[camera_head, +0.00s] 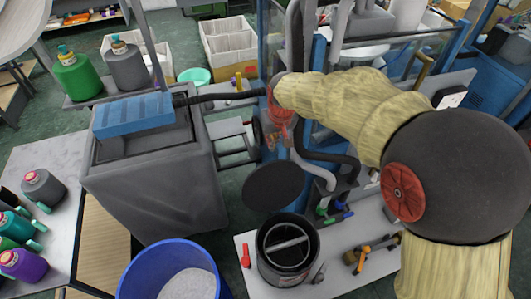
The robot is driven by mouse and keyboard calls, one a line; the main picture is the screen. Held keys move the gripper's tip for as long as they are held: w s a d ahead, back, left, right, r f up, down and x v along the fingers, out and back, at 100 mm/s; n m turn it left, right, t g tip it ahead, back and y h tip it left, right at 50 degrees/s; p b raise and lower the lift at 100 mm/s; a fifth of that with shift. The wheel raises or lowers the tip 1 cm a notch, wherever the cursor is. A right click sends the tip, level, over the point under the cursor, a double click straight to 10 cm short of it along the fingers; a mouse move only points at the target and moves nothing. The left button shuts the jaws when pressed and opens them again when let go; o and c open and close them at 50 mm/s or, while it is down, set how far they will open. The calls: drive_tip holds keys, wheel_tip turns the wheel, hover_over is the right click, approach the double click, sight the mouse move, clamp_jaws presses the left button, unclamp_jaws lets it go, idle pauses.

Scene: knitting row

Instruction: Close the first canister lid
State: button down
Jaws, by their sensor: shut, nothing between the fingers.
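A round black canister (309,258) stands open near the bottom centre, on a pale surface. A grey bar shows across its mouth. Its dark oval lid (273,187) is raised behind the mouth, steeply tilted, so the canister is open. My arm reaches in from the right in a yellowish sleeve. My gripper (275,132) is at the arm's far end, above and behind the lid in the picture. It looks shut and empty, but its fingers are small and hard to make out. I see no contact with the lid.
A blue bin (128,278) stands left of the canister, and a grey machine box (150,185) behind it. A red item (246,255) and an orange-and-black tool (372,252) lie beside the canister. Blue frame posts and dark hoses crowd the space behind the lid.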

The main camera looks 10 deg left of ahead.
sight(272, 183)
wheel_tip(272, 183, down, 11)
drive_tip(key=a, duration=0.2)
drive_tip(key=shift+p, duration=0.4)
idle(0.3)
drive_tip(key=shift+s+r, duration=0.1)
drive_tip(key=shift+s, duration=0.05)
